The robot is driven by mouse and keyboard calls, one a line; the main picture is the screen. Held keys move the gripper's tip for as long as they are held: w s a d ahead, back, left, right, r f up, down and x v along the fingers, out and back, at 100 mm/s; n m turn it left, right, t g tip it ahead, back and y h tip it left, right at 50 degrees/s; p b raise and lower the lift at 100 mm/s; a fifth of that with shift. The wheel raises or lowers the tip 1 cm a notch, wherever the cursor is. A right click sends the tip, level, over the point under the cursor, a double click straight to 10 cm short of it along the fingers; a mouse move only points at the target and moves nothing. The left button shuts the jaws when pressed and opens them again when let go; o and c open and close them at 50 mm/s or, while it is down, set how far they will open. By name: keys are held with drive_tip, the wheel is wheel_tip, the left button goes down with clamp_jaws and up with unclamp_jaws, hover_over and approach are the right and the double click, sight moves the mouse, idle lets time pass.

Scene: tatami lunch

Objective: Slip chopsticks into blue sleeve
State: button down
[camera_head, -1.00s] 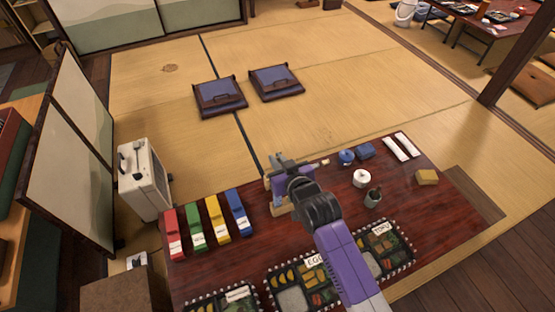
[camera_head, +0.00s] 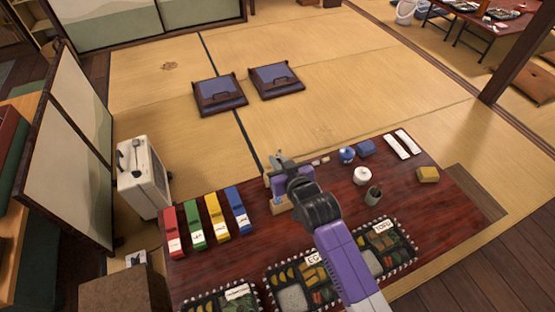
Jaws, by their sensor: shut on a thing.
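The blue sleeve (camera_head: 238,211) lies on the dark red table, rightmost in a row with a red sleeve (camera_head: 172,230), a green sleeve (camera_head: 194,224) and a yellow sleeve (camera_head: 215,219). My gripper (camera_head: 277,174) is over the table to the right of the blue sleeve, apart from it. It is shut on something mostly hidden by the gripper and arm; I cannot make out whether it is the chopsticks. A small wooden piece (camera_head: 280,204) shows just below the gripper, partly covered.
Bento boxes (camera_head: 268,281) line the table's near side. A white round pot (camera_head: 363,176), a dark cup (camera_head: 373,195), blue items (camera_head: 365,147), white rolled towels (camera_head: 403,144) and a yellow block (camera_head: 428,175) stand to the right. A white case (camera_head: 143,178) stands on the floor at left.

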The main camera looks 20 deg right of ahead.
drive_tip(key=shift+f, duration=0.3)
idle(0.4)
drive_tip(key=shift+f+b, duration=0.65)
drive_tip(key=shift+f, duration=0.05)
drive_tip(key=shift+f+b, duration=0.65)
drive_tip(key=shift+f, duration=0.35)
idle(0.4)
drive_tip(key=c, duration=0.9)
unclamp_jaws()
drive_tip(key=shift+c, duration=0.2)
drive_tip(key=p+v, duration=0.2)
drive_tip(key=v, duration=0.5)
drive_tip(key=shift+s+r, duration=0.2)
drive_tip(key=shift+s, duration=0.15)
